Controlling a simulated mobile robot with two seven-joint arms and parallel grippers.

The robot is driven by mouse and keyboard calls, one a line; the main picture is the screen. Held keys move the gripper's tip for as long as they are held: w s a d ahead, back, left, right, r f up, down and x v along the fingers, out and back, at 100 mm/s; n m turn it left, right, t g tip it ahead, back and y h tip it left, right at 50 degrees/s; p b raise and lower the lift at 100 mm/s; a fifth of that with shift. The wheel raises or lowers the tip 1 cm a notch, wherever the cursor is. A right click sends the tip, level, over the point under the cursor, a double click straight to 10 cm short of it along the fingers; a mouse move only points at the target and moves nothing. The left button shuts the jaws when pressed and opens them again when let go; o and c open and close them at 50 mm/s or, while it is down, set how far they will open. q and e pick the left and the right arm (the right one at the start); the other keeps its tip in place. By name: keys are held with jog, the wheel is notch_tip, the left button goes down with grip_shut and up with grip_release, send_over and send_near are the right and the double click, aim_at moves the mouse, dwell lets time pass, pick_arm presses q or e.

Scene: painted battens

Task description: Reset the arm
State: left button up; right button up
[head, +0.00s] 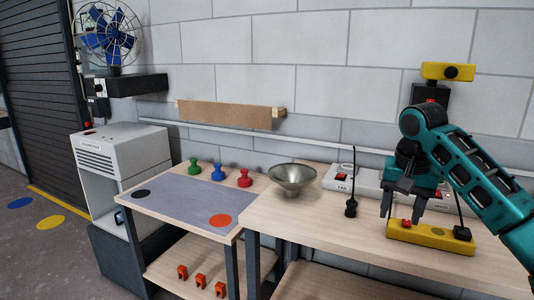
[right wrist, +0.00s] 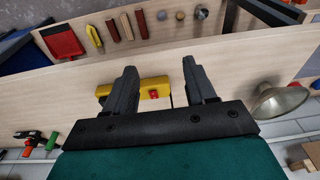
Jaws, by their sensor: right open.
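My teal right arm comes in from the right in the head view. Its dark gripper (head: 403,214) points down over the yellow power strip (head: 425,237) on the bench, with its fingers apart. In the right wrist view the open gripper (right wrist: 158,68) has two separate black fingers with nothing held between them. The yellow strip with a red switch (right wrist: 150,89) shows behind and between the fingers. Whether the fingertips touch the strip I cannot tell. My left gripper is not in view.
A metal bowl (head: 292,178), a white power strip (head: 352,181) and a hanging black plug (head: 351,208) are on the bench. Green (head: 194,167), blue (head: 218,170) and red (head: 244,178) pieces stand by a grey mat (head: 180,204). The bench front centre is clear.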

jog(key=s+a+f+n+t+y, duration=0.15)
jog(key=a+f, duration=0.25)
jog(key=f, duration=0.7)
jog(key=s+a+f+n+t+y, duration=0.15)
jog(key=a+f, duration=0.35)
jog(key=f, duration=0.5)
jog(key=s+a+f+n+t, duration=0.2)
jog(key=s+a+f, duration=0.1)
jog(key=s+f, duration=0.5)
jog(key=s+d+f+n+t, duration=0.1)
jog(key=s+t, duration=0.1)
jog(key=s, duration=0.5)
jog(key=s+d+f+n+t, duration=0.1)
jog(key=s+f+t, duration=0.1)
jog(key=s, duration=0.5)
jog(key=shift+s+d+n, duration=0.2)
jog(key=shift+s+n, duration=0.05)
jog(key=shift+n, duration=0.05)
